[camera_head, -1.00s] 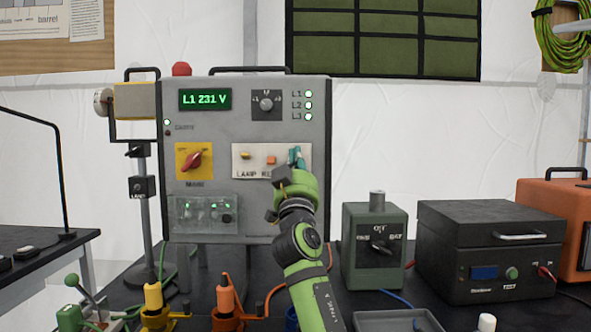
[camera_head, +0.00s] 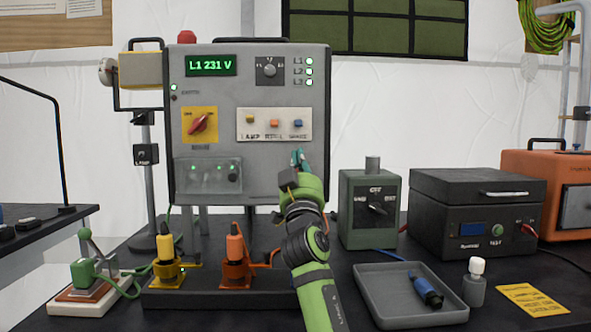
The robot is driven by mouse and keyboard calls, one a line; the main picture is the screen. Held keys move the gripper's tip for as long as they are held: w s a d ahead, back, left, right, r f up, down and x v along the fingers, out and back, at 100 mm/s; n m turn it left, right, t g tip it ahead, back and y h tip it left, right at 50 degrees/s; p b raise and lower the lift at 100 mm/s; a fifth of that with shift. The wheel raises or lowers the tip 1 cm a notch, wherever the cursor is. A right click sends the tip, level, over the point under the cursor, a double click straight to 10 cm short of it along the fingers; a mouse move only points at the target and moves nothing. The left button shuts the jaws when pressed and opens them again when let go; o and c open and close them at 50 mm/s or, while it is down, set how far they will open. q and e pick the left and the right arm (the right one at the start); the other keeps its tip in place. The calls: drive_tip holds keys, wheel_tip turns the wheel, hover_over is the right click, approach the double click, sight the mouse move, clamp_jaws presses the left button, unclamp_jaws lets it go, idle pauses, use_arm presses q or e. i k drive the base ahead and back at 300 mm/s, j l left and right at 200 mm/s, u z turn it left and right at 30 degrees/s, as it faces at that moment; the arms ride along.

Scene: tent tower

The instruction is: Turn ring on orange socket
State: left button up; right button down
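The orange socket (camera_head: 236,272) stands on a dark base strip on the bench, with an orange plug (camera_head: 235,244) upright in it. Its ring is too small to make out. My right gripper (camera_head: 298,160) is in front of the lower right of the grey panel, up and to the right of the orange socket and apart from it. Its teal fingertips point up and away; whether they are open cannot be told. My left gripper is not in view.
A yellow socket and plug (camera_head: 167,270) stand left of the orange one. A green lever device (camera_head: 85,274) is farther left. On the right are a grey tray (camera_head: 375,290) with a blue connector (camera_head: 428,291), a small bottle (camera_head: 474,284), a green switch box (camera_head: 365,215) and a black case (camera_head: 470,215).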

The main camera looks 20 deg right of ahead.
sight(229, 271)
drive_tip(key=k+j, duration=0.2)
drive_tip(key=k, duration=0.3)
drive_tip(key=k+j, duration=0.25)
drive_tip(key=k, duration=0.2)
